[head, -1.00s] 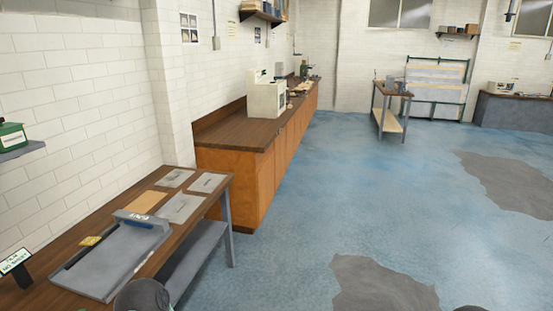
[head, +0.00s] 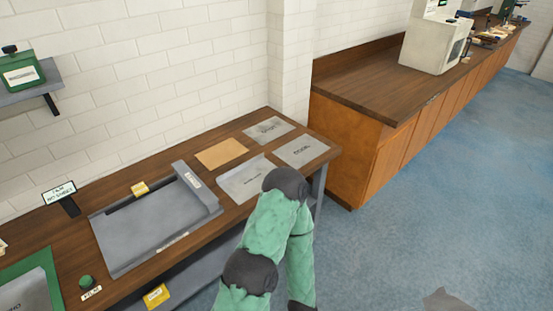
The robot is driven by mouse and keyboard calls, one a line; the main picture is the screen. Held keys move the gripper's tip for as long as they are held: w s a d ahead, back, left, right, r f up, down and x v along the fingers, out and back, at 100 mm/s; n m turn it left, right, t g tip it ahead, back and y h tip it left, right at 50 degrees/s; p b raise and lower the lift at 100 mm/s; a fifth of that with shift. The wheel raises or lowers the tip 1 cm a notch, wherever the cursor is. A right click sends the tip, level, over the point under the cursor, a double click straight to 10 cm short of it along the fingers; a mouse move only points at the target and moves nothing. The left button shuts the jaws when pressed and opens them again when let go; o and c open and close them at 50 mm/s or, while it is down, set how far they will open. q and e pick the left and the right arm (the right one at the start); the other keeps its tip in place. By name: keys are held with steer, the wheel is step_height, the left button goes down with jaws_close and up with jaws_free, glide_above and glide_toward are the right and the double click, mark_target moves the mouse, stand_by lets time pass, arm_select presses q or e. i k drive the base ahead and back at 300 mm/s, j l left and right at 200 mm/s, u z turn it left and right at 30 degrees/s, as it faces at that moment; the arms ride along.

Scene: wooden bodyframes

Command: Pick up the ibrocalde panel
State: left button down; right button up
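Several flat panels with small printed labels lie on the wooden bench. A grey panel (head: 246,179) lies nearest, partly hidden by my bent green arm. Another grey panel (head: 302,151) lies at the bench's right end, and a third grey panel (head: 269,129) lies behind, near the wall. A plain tan panel (head: 221,153) lies to the left of these. The labels are too small to read surely, so I cannot tell which one is the ibrocalde panel.
A grey tray-like fixture (head: 150,236) with a yellow piece (head: 140,189) sits left on the bench. A small sign (head: 60,193), a green button (head: 86,282) and a green mat (head: 46,262) are further left. A wooden counter (head: 361,89) stands behind right.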

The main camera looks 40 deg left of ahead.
mark_target(243, 182)
steer(key=i, duration=0.95)
steer(key=i+l+u, duration=0.1)
steer(key=i, duration=0.85)
steer(key=u, duration=0.5)
steer(key=i+u, duration=0.15)
steer(key=u, duration=0.3)
steer(key=l+u, duration=0.1)
steer(key=u, duration=0.4)
steer(key=i+l+u, duration=0.1)
steer(key=u, duration=0.4)
